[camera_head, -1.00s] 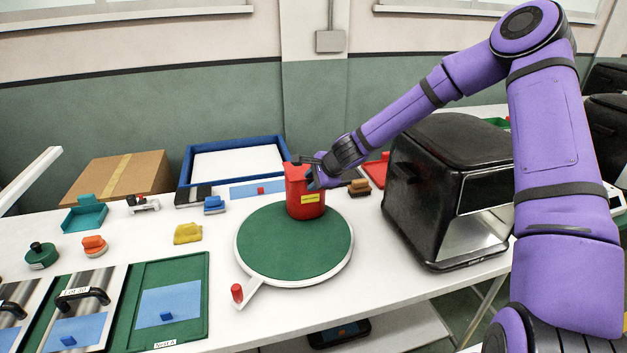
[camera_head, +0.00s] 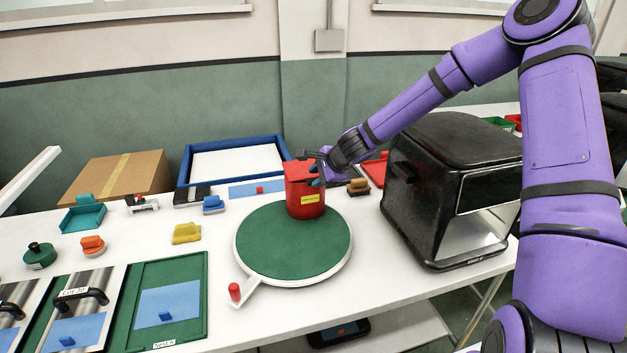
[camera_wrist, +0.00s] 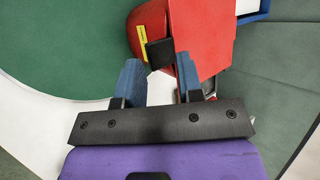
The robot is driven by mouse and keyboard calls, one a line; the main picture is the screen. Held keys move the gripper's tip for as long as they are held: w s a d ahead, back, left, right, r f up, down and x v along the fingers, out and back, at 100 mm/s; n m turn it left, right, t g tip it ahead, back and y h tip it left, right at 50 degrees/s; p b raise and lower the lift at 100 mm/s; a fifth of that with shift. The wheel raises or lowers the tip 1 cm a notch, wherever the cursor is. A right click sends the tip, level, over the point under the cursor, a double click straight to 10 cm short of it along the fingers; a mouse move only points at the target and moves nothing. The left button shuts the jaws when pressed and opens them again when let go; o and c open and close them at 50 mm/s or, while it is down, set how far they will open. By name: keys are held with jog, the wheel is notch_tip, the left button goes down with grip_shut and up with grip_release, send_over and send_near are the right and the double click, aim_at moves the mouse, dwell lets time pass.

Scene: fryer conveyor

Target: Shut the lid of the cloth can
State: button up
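The cloth can (camera_head: 300,203) is red with a yellow label and stands upright at the back of a round green turntable (camera_head: 290,250). Its flat red lid (camera_head: 298,168) shows at the top of the can; its exact angle is hard to tell. In the wrist view the lid (camera_wrist: 205,40) is a broad red panel beside the can's rounded wall (camera_wrist: 150,28). A black square tab (camera_wrist: 160,53) sits just beyond my fingertips. My gripper (camera_wrist: 156,62) has its two blue fingers apart with nothing between them. In the head view my gripper (camera_head: 318,178) is at the can's right upper side, partly hiding it.
A brown-handled brush (camera_head: 358,187) and a red tray (camera_head: 376,170) lie just right of the can. A blue-rimmed tray (camera_head: 235,160) is behind. The turntable's front is clear.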

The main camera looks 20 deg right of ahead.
jog(key=v, duration=0.8)
